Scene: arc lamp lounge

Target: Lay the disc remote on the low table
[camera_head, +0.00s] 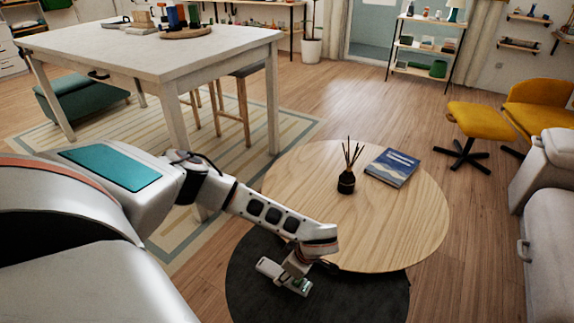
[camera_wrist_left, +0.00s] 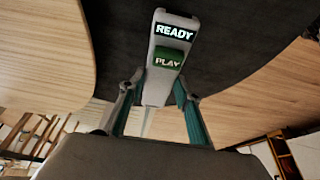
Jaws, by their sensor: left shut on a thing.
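The disc remote (camera_wrist_left: 166,57) is a slim pale-grey handset with a lit READY display and a green PLAY button. In the left wrist view it is held between the teal-lined fingers of my left gripper (camera_wrist_left: 158,108). In the head view the remote (camera_head: 273,271) juts out below my left gripper (camera_head: 294,272), over the dark round rug by the near edge of the low table. The low table (camera_head: 408,225) is round with a light wood top. My gripper and wrist hide a little of its near edge. My right gripper is in neither view.
A black reed diffuser (camera_head: 346,182) and a blue book (camera_head: 392,167) stand and lie on the far half of the low table. Its near and right parts are bare. The dark rug (camera_head: 262,245) lies below. A grey sofa (camera_head: 552,240) is at the right.

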